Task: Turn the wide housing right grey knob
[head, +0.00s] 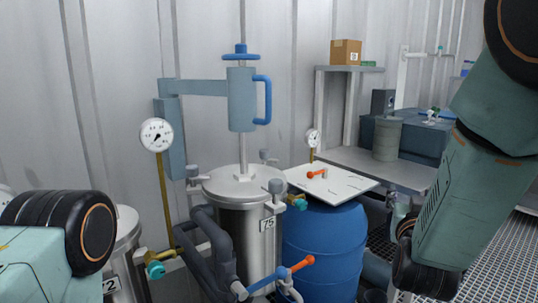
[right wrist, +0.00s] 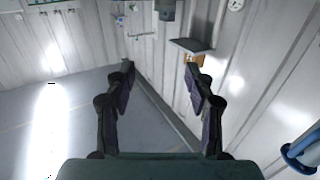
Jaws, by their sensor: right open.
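The wide housing (head: 245,222) is a steel vessel with a round lid and a "75" label, in the middle of the head view. Its right grey knob (head: 275,186) stands at the lid's right front edge. Other grey knobs sit at the left (head: 193,172) and back (head: 265,154) of the lid. My right gripper is open and empty in the right wrist view (right wrist: 159,68), its two fingers apart. It is to the right of the housing, away from the knob. No knob shows between its fingers. My left gripper is out of view; only my left arm shows.
A blue barrel (head: 322,245) with a white board (head: 330,183) and orange-handled valve stands right of the housing. A blue-handled lift arm (head: 240,100) rises above the lid. Grey pipes (head: 208,250) and an orange-tipped lever (head: 302,264) are in front. A gauge (head: 156,135) stands left.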

